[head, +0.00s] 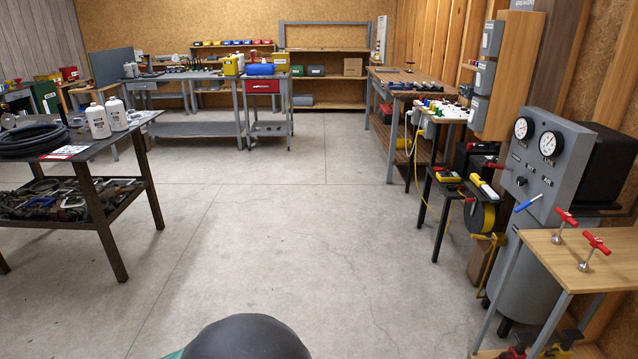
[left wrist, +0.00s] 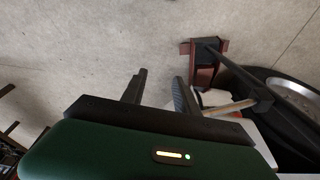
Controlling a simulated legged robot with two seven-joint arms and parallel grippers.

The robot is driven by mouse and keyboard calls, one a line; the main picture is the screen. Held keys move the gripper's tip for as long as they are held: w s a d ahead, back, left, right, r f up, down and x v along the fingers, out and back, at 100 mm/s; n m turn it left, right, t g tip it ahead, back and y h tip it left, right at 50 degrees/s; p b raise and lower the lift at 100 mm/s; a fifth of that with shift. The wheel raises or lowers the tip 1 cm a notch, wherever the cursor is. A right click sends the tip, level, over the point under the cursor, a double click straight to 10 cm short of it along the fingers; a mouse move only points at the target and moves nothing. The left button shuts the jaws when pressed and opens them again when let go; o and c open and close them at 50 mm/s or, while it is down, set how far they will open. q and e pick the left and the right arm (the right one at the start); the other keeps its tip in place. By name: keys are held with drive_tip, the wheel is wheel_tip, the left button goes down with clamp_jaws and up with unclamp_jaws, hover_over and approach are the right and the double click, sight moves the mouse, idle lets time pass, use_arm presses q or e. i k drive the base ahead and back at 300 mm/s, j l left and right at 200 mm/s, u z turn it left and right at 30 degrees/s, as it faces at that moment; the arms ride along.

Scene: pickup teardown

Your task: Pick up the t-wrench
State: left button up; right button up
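Two red-handled T-shaped tools stand on the light wooden table (head: 552,258) at the right of the head view. One T-wrench (head: 566,222) is farther back, and the other T-shaped tool (head: 596,248) is nearer and to the right. Both have a red crossbar on a short metal shaft; I cannot tell which one is meant. My left gripper (left wrist: 159,78) shows in the left wrist view, with its two dark fingers apart and nothing between them, over the grey floor. Neither gripper shows in the head view. No T-shaped tool can be made out in the left wrist view.
A grey gauge cabinet (head: 547,160) stands behind the wooden table, with a blue stick-like item (head: 528,203) before it. A dark workbench (head: 70,152) with bottles and hose is at left. The middle floor (head: 270,220) is clear. Dark objects crowd the left wrist view's right side.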

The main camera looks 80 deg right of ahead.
sight(565, 217)
drive_tip(key=z, duration=4.2)
